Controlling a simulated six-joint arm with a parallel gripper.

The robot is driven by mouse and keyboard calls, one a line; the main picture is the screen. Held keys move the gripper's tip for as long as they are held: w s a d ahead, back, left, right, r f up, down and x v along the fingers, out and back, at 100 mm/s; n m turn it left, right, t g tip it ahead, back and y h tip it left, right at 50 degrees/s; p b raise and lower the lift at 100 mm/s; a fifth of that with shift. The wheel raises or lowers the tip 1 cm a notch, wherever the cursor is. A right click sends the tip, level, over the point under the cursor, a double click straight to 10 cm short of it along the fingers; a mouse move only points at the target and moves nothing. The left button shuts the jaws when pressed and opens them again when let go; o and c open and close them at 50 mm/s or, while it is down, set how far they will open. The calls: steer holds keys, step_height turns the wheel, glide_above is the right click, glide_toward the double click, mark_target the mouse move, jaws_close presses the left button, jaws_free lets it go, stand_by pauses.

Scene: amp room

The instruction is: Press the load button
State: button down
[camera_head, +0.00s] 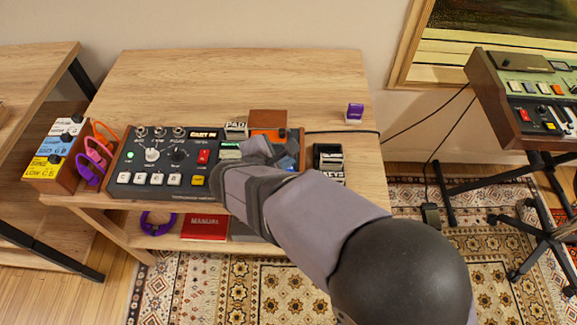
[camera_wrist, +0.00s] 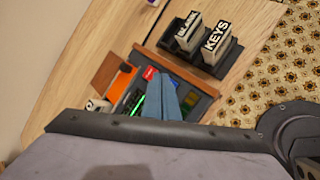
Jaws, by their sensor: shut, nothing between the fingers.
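The dark control panel (camera_head: 135,160) with wooden ends lies on the table, with knobs, white buttons, a yellow button and a red switch on its face. My gripper (camera_head: 288,163) is over the right part of the panel, and the arm hides much of that part. In the wrist view my blue-grey gripper fingers (camera_wrist: 166,88) are together and empty, reaching over the panel beside a small red button (camera_wrist: 150,73). I cannot tell whether the fingertips touch the panel. No load label is readable in either view.
An orange cartridge (camera_head: 268,134) stands at the panel's back right. A black holder with cartridges labelled BLANK and KEYS (camera_wrist: 208,45) is right of the panel. A purple cartridge (camera_head: 355,112) stands farther back. Coloured cables (camera_head: 90,160) hang at the left. The table's back is clear.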

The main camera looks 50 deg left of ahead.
steer(key=shift+f, duration=0.1)
steer(key=shift+f+b, duration=0.35)
steer(key=shift+b, duration=0.05)
steer(key=shift+f+b, duration=0.45)
steer(key=shift+f, duration=0.05)
stand_by(0.9)
steer(key=shift+r, duration=0.15)
steer(key=shift+r+p, duration=0.75)
steer(key=shift+r, duration=0.05)
steer(key=shift+r, duration=0.1)
steer(key=shift+r+p, duration=2.1)
steer(key=shift+r, duration=0.35)
